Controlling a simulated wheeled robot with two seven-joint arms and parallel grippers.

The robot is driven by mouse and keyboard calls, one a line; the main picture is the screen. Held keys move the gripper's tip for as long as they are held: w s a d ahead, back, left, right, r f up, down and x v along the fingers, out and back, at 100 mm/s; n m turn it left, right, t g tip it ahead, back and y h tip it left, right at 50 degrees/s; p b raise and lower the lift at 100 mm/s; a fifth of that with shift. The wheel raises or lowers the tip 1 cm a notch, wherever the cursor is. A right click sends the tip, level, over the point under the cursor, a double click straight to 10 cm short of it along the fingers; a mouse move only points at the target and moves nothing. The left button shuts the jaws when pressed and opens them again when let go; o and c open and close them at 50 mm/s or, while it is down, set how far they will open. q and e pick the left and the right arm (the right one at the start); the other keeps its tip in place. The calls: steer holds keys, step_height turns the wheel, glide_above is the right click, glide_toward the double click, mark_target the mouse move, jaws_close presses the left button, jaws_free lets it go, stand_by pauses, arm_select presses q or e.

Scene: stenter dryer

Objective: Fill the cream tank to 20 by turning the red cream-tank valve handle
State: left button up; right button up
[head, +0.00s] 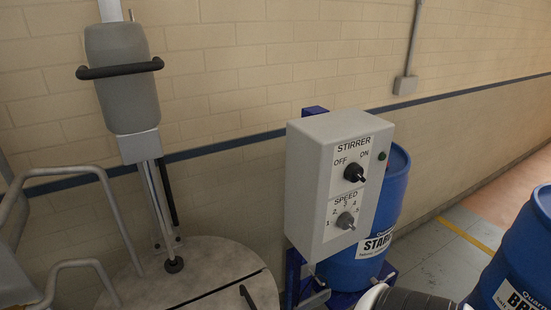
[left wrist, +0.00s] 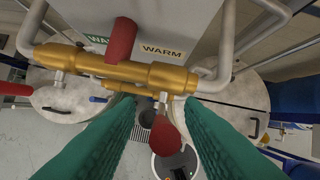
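In the left wrist view, a brass valve pipe (left wrist: 150,74) runs across the picture with red handles on it. One red handle (left wrist: 122,40) stands up from the pipe. Another red handle (left wrist: 166,138) hangs below it, between the green fingers of my left gripper (left wrist: 159,104). A third red handle (left wrist: 14,89) is at the left edge. No label shows which handle belongs to the cream tank. My left gripper is open, its fingers apart, with no visible grip on a handle. My right gripper is out of view. No fill-level reading is visible.
A grey stirrer control box (head: 330,185) stands beside a round tank lid (head: 205,278) in the head view. Blue drums (head: 393,200) are at the right. Grey bent pipes (left wrist: 222,62) flank the brass pipe, and a WARM sign (left wrist: 162,50) is behind it.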

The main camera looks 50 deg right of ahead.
arm_select(q)
steer(key=v, duration=1)
steer(key=shift+a+r, duration=0.15)
steer(key=v, duration=1.2)
steer(key=shift+b, duration=0.4)
